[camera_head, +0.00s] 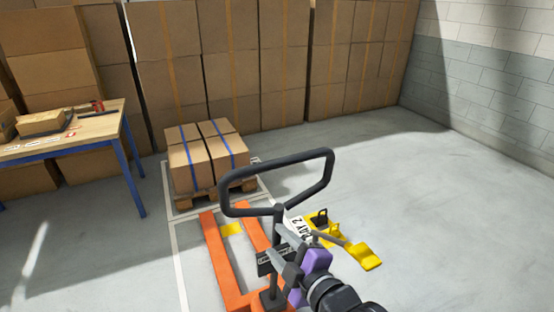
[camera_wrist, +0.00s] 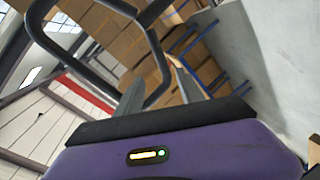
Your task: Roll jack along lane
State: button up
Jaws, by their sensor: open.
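The orange pallet jack (camera_head: 221,268) stands on the floor with its forks pointing towards a wooden pallet (camera_head: 187,201). Its black loop handle (camera_head: 328,176) rises at the near end. The handle also shows large in the wrist view (camera_wrist: 91,76). My gripper (camera_head: 276,259) is purple with grey fingers and is beside the handle's stem, below the loop. In the wrist view my gripper (camera_wrist: 160,93) has its fingers apart, with part of the handle's black bar showing between them. I cannot tell whether they touch it. White lines (camera_head: 180,268) mark the lane on the floor.
Two strapped cartons (camera_head: 207,160) stand on the pallet. A yellow floor device with a pedal (camera_head: 364,256) lies right of the jack, by a "BAY 2" marking (camera_head: 298,229). A workbench (camera_head: 95,128) stands left. Stacked cartons line the back; the right floor is clear.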

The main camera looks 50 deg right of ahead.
aim_at(285, 164)
jog(key=w+d+r+n+p, duration=0.1)
jog(key=w+d+r, duration=0.1)
jog(key=d+r, duration=0.1)
jog(key=w+d+r+n+h, duration=0.1)
jog(key=w+d+r+n, duration=0.1)
jog(key=d+r, duration=0.2)
jog(key=w+d+r+n+p, duration=0.1)
jog(key=d+r, duration=0.2)
jog(key=r, duration=0.1)
jog(key=shift+w+d+r+n+h+p, duration=0.15)
jog(key=shift+w+r+n+h+p, duration=0.15)
jog(key=shift+w+r+n, duration=0.1)
jog(key=shift+w+d, duration=0.15)
jog(key=p+x, duration=0.1)
jog(key=x, duration=0.6)
jog(key=shift+w+f+p, duration=0.2)
jog(key=shift+f+p, duration=0.05)
jog(key=shift+p, duration=0.05)
jog(key=shift+d, duration=0.1)
grip_shut()
